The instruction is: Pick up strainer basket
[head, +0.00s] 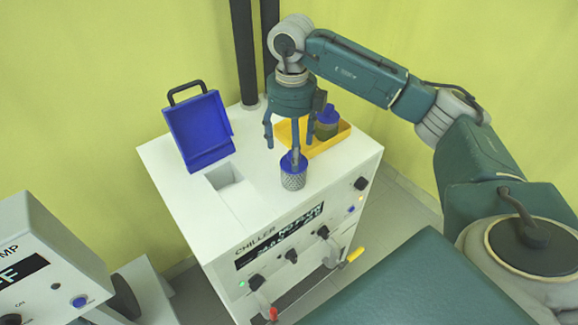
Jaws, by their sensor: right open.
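The strainer basket (293,180), a small grey mesh cup with a blue top, stands on the white top of the chiller near its front edge. My right gripper (283,152) points down from above with its fingers spread. I cannot tell whether the fingertip touches the basket. My left gripper is not in view.
The chiller (255,205) has a square opening (226,174) with a raised blue lid (200,130) behind it. A yellow tray (338,138) with a blue-capped jar (327,122) sits behind the basket. Dark vertical pipes (244,55) stand behind. A pump unit (45,260) is at lower left.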

